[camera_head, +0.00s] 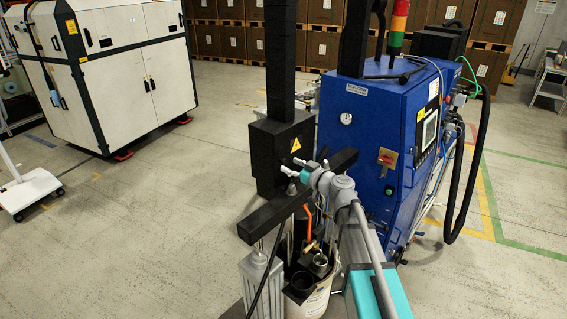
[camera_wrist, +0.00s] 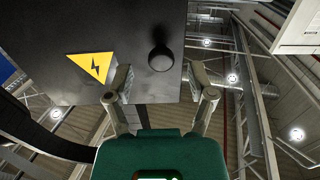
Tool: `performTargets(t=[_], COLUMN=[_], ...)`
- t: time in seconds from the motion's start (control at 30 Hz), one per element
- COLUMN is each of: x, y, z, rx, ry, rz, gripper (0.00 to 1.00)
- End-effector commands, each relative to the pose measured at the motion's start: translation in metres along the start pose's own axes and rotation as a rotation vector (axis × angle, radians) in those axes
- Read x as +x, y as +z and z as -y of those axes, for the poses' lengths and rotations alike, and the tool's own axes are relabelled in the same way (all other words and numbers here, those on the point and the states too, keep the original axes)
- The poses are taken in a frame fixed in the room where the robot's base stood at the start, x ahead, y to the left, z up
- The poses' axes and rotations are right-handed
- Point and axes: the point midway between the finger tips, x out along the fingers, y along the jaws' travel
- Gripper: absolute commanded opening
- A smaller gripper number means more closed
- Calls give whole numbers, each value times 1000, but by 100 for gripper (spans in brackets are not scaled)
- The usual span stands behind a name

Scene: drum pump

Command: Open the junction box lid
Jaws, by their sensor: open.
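The junction box (camera_head: 281,150) is a black box on a dark vertical post, with a yellow lightning warning triangle on its face. In the wrist view its dark face (camera_wrist: 130,38) fills the upper middle, with the triangle (camera_wrist: 91,69) at left and a round black knob (camera_wrist: 161,58) right of it. The face looks flat and closed; I cannot make out the lid's seam. My gripper (camera_wrist: 165,90) is open and empty, with one finger on each side below the knob. In the head view my gripper (camera_head: 298,170) is close to the box's lower right; contact cannot be told.
A blue cabinet (camera_head: 365,140) with a signal light stands right of the box. A black horizontal beam (camera_head: 275,213), a drum (camera_head: 318,300) and pump parts are below. A white machine (camera_head: 110,75) stands at far left. Open floor lies left of the post.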

Motion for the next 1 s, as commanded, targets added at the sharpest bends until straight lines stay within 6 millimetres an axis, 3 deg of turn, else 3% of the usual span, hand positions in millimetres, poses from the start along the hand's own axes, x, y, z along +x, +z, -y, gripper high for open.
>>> performTargets(t=[0.23,0.67,1.0], x=[25,30,30], y=[0,0,0], z=[0,1,1], rx=[0,0,0], ry=[-1,0,0], rz=[0,0,0], gripper=[71,71,9])
